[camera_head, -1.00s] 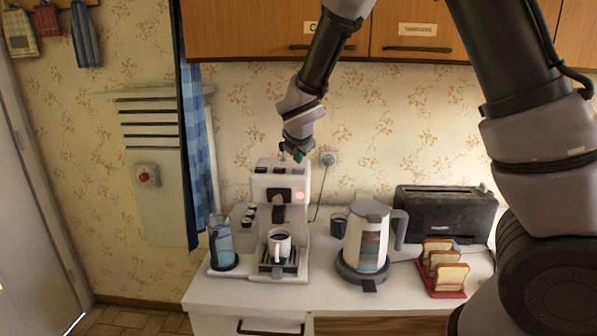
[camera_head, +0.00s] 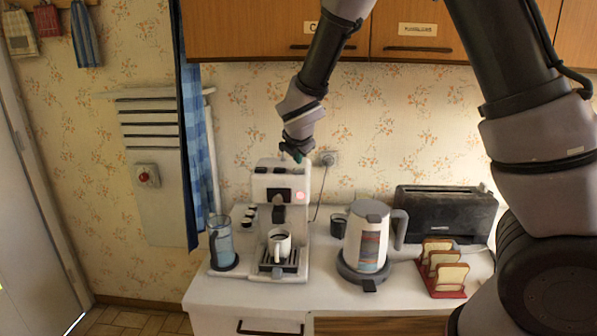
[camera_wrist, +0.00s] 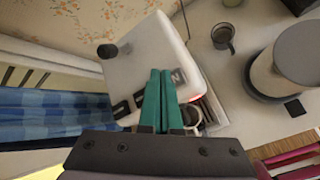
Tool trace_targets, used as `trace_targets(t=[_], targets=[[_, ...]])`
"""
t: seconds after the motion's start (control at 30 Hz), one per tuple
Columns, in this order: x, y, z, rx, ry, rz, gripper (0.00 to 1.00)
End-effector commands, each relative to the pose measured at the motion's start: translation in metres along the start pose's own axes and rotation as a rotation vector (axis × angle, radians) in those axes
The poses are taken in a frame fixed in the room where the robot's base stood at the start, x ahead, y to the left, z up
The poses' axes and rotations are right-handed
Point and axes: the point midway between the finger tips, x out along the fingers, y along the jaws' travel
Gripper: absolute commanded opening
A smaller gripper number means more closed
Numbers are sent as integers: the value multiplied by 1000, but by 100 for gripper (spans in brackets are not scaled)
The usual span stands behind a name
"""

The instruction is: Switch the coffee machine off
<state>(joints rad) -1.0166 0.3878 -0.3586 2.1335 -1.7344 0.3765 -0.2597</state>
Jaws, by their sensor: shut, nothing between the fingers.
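The white coffee machine (camera_head: 268,187) stands on the counter with a pinkish-red light (camera_head: 299,195) lit on its front right. A white cup (camera_head: 279,243) sits on its drip tray. In the wrist view the machine's white top (camera_wrist: 155,55) shows with dark buttons (camera_wrist: 122,108) along one edge and a dark knob (camera_wrist: 107,50) at another. My gripper (camera_head: 298,155) is at the machine's top, toward the back right. In the wrist view its green fingers (camera_wrist: 160,75) are together and empty, over the top. I cannot tell whether they touch it.
A blue-tinted glass press (camera_head: 221,242) stands left of the machine. A kettle (camera_head: 367,237), a dark cup (camera_head: 338,226), a black toaster (camera_head: 446,213) and a toast rack (camera_head: 443,270) stand to the right. Wall cabinets (camera_head: 270,28) hang above. A wall socket (camera_head: 328,159) is behind.

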Motion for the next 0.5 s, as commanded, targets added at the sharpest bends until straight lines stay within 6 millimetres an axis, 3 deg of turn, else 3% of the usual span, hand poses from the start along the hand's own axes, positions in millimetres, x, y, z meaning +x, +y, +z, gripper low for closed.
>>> trace_targets(t=[0.5], targets=[[5, -4, -3, 1, 0, -1, 0]])
